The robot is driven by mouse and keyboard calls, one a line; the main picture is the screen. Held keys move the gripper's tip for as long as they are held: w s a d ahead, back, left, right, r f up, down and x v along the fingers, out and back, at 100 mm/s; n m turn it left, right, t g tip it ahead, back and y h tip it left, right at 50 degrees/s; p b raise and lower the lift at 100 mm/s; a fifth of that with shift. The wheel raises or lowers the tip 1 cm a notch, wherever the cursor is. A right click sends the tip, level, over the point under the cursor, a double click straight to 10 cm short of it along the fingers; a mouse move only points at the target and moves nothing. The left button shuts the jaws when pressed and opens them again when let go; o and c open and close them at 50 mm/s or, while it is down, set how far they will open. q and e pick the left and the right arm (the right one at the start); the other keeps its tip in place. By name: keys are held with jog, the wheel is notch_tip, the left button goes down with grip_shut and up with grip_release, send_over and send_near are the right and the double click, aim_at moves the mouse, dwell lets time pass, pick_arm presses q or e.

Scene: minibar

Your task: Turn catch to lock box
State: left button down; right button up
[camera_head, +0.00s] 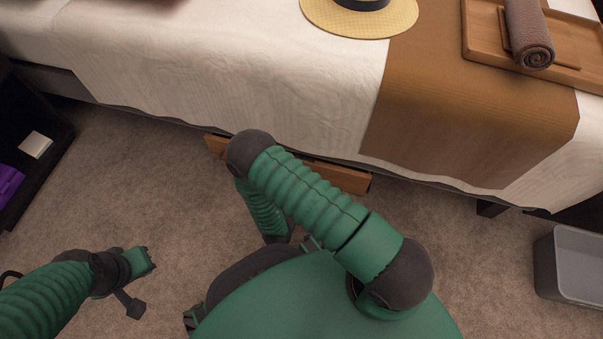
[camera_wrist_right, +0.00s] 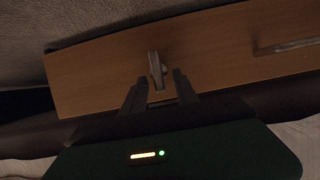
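A wooden box (camera_head: 342,176) sits on the carpet under the bed's near edge, partly hidden by my right arm in the head view. In the right wrist view its wooden face (camera_wrist_right: 220,50) carries a small grey metal catch (camera_wrist_right: 156,70). My right gripper (camera_wrist_right: 159,77) is open, with one fingertip on each side of the catch. I cannot tell whether either finger touches it. The right gripper is hidden behind my arm in the head view. My left gripper (camera_head: 143,281) is over the carpet at lower left, away from the box, and its opening is unclear.
The bed (camera_head: 220,70) overhangs the box; a straw hat (camera_head: 360,18) and wooden tray (camera_head: 485,45) with a rolled towel (camera_head: 530,35) lie on it. A grey bin (camera_head: 570,262) stands at right, a dark shelf (camera_head: 35,175) at left. Carpet at left is clear.

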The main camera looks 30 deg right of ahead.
jog(key=shift+d, duration=0.15)
grip_shut()
jog(key=n+g+h, duration=0.1)
jog(key=n+h, duration=0.1)
jog(key=n, duration=0.2)
jog(key=w+a+f+n+g+h, duration=0.1)
jog(key=n+h, duration=0.1)
jog(key=n, duration=0.2)
jog(key=f+n+g+h, duration=0.1)
jog(key=n+h, duration=0.1)
jog(key=n, duration=0.3)
jog(key=shift+w+a+f+h, duration=0.15)
jog(key=shift+w+a+h, duration=0.15)
jog(key=shift+w+a, duration=0.1)
dwell(0.5)
jog(key=shift+n, duration=0.3)
